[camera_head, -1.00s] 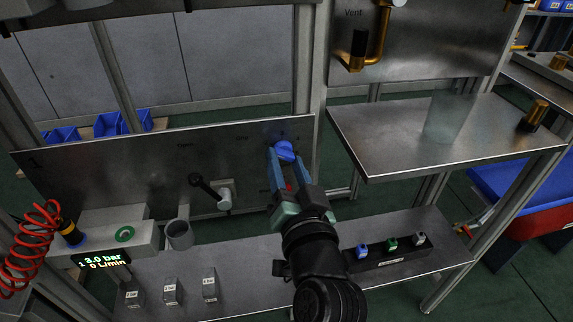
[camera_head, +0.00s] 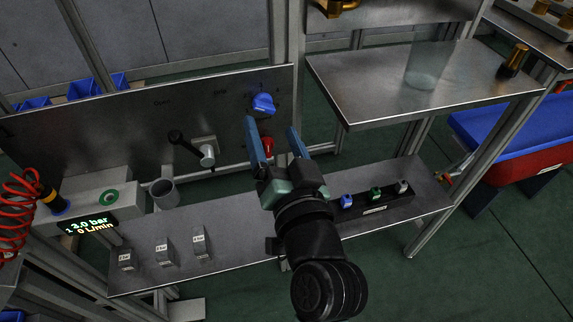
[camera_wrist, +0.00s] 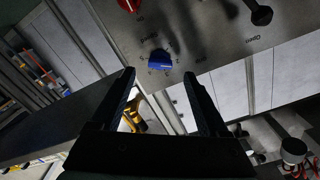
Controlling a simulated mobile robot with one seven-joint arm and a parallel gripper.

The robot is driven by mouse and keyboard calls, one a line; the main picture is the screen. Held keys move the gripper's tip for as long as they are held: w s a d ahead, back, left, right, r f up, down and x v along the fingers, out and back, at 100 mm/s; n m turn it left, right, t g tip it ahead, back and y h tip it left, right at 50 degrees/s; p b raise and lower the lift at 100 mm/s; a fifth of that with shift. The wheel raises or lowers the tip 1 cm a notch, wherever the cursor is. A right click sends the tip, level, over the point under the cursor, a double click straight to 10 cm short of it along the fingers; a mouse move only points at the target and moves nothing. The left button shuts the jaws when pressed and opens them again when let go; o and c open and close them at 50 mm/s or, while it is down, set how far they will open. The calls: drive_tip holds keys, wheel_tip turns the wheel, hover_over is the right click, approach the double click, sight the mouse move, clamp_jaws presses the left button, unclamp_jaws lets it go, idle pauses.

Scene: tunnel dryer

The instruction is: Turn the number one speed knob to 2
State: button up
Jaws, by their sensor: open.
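A blue knob (camera_head: 263,104) is on the upright metal panel (camera_head: 105,120), near its right end. A red knob (camera_head: 267,146) is below it, partly hidden by my gripper. The red knob is at the top left there (camera_wrist: 130,4). My gripper (camera_head: 272,126) is open and empty, its blue fingers apart. It is in front of and below the blue knob, not touching it.
A black-handled lever (camera_head: 185,143) stands out from the panel left of the knobs. A raised shelf (camera_head: 375,85) with a clear vessel (camera_head: 427,66) is at right.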

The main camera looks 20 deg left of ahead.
drive_tip(key=v, duration=0.8)
drive_tip(key=shift+s+d, duration=0.2)
drive_tip(key=shift+s, duration=0.05)
